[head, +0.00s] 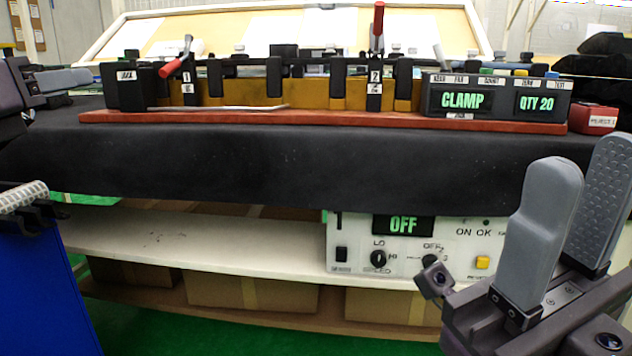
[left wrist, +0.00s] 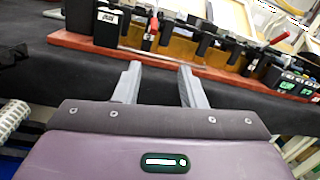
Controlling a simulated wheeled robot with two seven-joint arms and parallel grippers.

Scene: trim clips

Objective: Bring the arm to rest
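My left gripper (head: 62,78) is at the far left of the head view, by the left end of the bench. In the left wrist view its two grey fingers (left wrist: 158,82) stand apart with nothing between them. My right gripper (head: 588,165) is at the lower right of the head view, in front of the bench. Its grey padded fingers point up, apart and empty. The fixture with a yellow-brown strip (head: 240,93) and black clamps stands on a red board (head: 330,120). One red-handled lever (head: 377,22) is upright; the other (head: 172,67) leans over.
A display box (head: 498,98) reads CLAMP and QTY 20. A red box (head: 596,119) sits right of it. The black bench cover (head: 270,165) is bare in front. Below, a white control panel (head: 350,240) reads OFF. A blue bin (head: 45,290) stands lower left.

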